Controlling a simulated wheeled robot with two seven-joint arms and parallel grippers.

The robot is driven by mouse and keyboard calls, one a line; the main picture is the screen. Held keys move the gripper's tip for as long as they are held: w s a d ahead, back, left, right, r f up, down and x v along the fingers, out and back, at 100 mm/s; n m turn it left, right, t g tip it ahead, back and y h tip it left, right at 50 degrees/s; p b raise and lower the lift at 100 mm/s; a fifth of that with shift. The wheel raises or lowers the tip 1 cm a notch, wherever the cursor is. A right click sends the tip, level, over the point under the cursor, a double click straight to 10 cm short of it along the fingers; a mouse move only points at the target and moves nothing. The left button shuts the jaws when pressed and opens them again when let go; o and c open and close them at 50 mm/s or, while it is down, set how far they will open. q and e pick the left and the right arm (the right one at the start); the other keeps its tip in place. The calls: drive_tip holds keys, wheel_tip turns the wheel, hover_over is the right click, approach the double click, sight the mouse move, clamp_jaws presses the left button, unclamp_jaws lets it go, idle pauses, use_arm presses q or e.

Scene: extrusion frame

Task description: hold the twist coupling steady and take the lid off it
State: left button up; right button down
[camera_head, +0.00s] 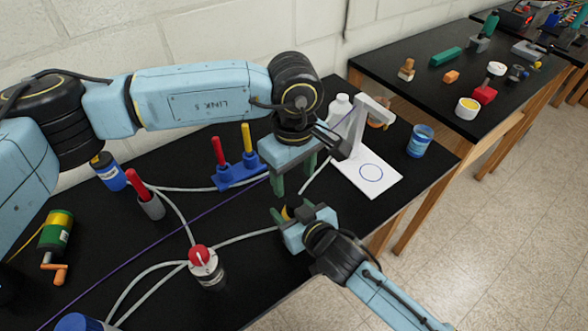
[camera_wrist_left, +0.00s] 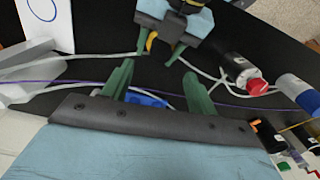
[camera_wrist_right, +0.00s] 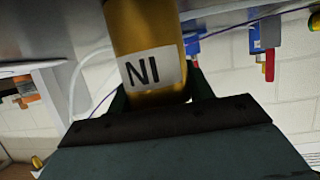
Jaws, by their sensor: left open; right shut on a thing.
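The twist coupling appears to be a yellow cylinder with a white label reading "NI", seen close up in the right wrist view (camera_wrist_right: 146,35). My right gripper (camera_wrist_right: 158,98) is shut around it. In the head view my right gripper (camera_head: 293,213) mostly hides the coupling, and only a small yellow and dark part shows. My left gripper (camera_head: 293,178) is open and empty, just above and behind the right one. In the left wrist view its green fingers (camera_wrist_left: 157,82) are apart, with my right gripper (camera_wrist_left: 160,47) just beyond them. I cannot make out a separate lid.
A red-topped cylinder (camera_head: 206,272) with cables stands on the black table at front. A blue stand with red and yellow handles (camera_head: 238,173) is behind. A white board with a blue circle (camera_head: 371,187) and a blue can (camera_head: 420,140) are right. Pale cables cross the table.

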sight(295, 200)
use_arm(q)
wheel_tip(295, 200, down, 8)
drive_tip(key=m, duration=0.2)
drive_tip(key=shift+s+d+f+m, duration=0.1)
drive_tip(key=shift+s+f+m, duration=0.1)
drive_tip(key=shift+m, duration=0.2)
idle(0.4)
drive_tip(key=c, duration=1.2)
drive_tip(key=shift+o, duration=0.2)
drive_tip(key=shift+w+n, duration=0.1)
drive_tip(key=shift+n, duration=1.5)
drive_tip(key=o, duration=1.1)
drive_tip(key=shift+c, duration=0.2)
